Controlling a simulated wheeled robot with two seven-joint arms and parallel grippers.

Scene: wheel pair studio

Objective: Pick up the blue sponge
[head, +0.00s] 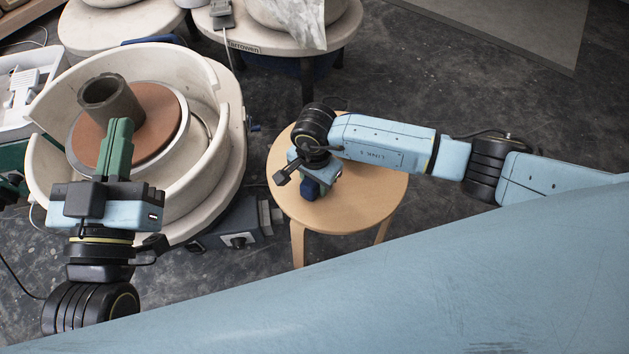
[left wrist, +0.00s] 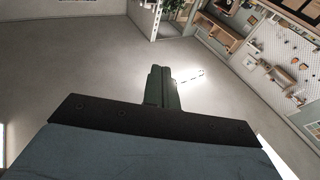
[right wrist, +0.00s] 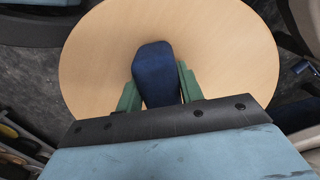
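The blue sponge (right wrist: 157,72) is a dark blue block between the two green fingers of my right gripper (right wrist: 158,90) in the right wrist view. One finger is close along each side of it, and I cannot tell whether they press on it. In the head view the sponge (head: 309,190) shows partly under my right gripper (head: 322,178), over the round wooden stool (head: 370,195). I cannot tell whether it rests on the stool. My left gripper (head: 120,135) is shut and empty, in front of a grey clay cylinder. Its closed fingers (left wrist: 160,85) show in the left wrist view.
A pottery wheel with a cream splash basin (head: 215,150) and a brown disc stands at the left, bearing the clay cylinder (head: 110,98). Another wheel (head: 340,25) stands at the back. A grey pedal box (head: 238,222) lies left of the stool. The floor right of the stool is clear.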

